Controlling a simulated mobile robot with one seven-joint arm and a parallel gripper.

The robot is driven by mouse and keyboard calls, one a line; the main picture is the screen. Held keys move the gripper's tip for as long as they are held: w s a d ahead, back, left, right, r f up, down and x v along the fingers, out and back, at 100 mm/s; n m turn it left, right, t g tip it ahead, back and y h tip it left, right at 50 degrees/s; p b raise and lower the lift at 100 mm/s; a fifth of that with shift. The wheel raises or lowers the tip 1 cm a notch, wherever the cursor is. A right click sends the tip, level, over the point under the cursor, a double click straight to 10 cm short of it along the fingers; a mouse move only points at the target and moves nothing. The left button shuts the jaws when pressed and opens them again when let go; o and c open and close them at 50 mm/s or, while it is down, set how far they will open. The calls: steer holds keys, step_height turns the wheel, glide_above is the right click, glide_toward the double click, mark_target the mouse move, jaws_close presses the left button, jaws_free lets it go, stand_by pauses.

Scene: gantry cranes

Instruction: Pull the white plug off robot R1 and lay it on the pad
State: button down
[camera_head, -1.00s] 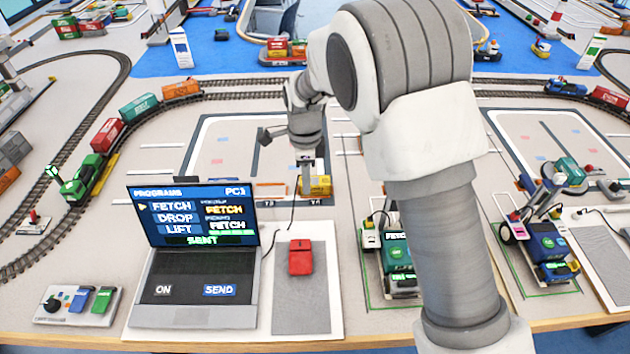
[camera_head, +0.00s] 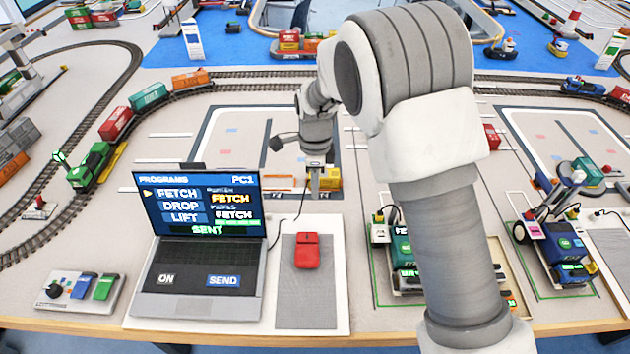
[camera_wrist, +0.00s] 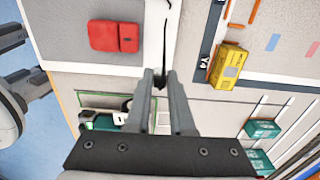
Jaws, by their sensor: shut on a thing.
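My gripper (camera_head: 315,190) is left of the small green-and-white robot (camera_head: 400,247), in front of the yellow container. In the wrist view its two grey fingers (camera_wrist: 161,78) close around the dark end of a cable (camera_wrist: 164,45). The cable also shows in the head view (camera_head: 289,219), running from beside the laptop up to my gripper. The white plug is mostly hidden between the fingers; I cannot make out its body. The grey pad (camera_head: 308,313) lies right of the laptop and also shows in the wrist view (camera_wrist: 75,30). I cannot read an R1 label.
A red mouse (camera_head: 307,250) lies on the pad; the pad's front part is bare. A laptop (camera_head: 200,280) stands to the left. A yellow container (camera_head: 329,179) is behind my gripper. A second wheeled robot (camera_head: 562,245) stands at the right.

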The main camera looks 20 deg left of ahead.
steer(key=b, duration=0.6)
glide_toward(315, 224)
steer(key=shift+f, duration=2.7)
steer(key=shift+f+b, duration=0.55)
steer(key=shift+f, duration=0.1)
steer(key=c, duration=0.7)
jaws_free()
step_height(315, 224, up, 18)
steer(key=shift+f+p, duration=0.2)
steer(key=shift+p, duration=1)
